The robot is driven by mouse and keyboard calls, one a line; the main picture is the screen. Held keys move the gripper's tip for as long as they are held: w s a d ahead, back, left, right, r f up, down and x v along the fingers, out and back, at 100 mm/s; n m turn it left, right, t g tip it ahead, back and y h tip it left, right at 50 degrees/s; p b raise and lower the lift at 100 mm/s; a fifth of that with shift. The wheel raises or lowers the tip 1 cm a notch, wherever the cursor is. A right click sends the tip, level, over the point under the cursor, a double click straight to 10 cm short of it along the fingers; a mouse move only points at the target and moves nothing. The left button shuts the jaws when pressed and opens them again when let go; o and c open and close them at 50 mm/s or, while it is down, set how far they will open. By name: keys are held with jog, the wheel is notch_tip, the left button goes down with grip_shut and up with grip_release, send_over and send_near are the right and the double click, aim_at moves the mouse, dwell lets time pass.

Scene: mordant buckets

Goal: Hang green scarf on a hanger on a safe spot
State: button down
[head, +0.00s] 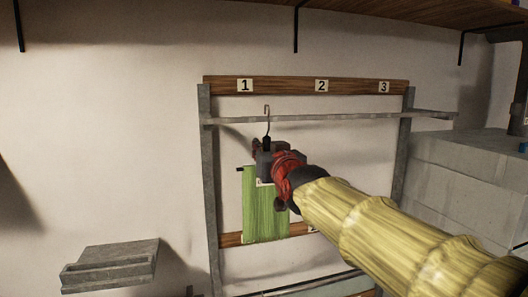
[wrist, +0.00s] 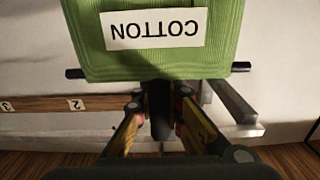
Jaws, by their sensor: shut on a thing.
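The green scarf (head: 262,205) hangs from a dark hanger, whose bar end (head: 240,169) shows left of my gripper. In the wrist view the scarf (wrist: 160,62) carries a white label reading COTTON, upside down, and the hanger bar (wrist: 75,73) crosses behind it. My gripper (head: 266,150) is shut on the hanger's neck; the wrist view shows the gripper (wrist: 158,108) with a finger on each side of it. The hanger's hook (head: 267,110) rises above the metal rail (head: 340,117), between signs 1 and 2, nearer 1. Whether it is over the rail or in front is unclear.
A wooden board (head: 280,86) above the rail bears signs 1 (head: 245,86), 2 (head: 321,86) and 3 (head: 384,87). The rail is bare to the right of the hook. Grey blocks (head: 465,180) stand at right; a grey ledge (head: 110,265) is at lower left.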

jog(key=shift+w+a+f+b, duration=0.15)
jog(key=shift+w+f+b, duration=0.15)
jog(key=shift+w, duration=0.25)
jog(key=shift+w+a+f+b, duration=0.2)
jog(key=shift+w+f, duration=0.15)
jog(key=shift+w, duration=0.25)
jog(key=shift+w+a+f+b, duration=0.2)
jog(key=shift+w+f, duration=0.15)
jog(key=shift+w, duration=0.2)
jog(key=c, duration=1.8)
grip_release()
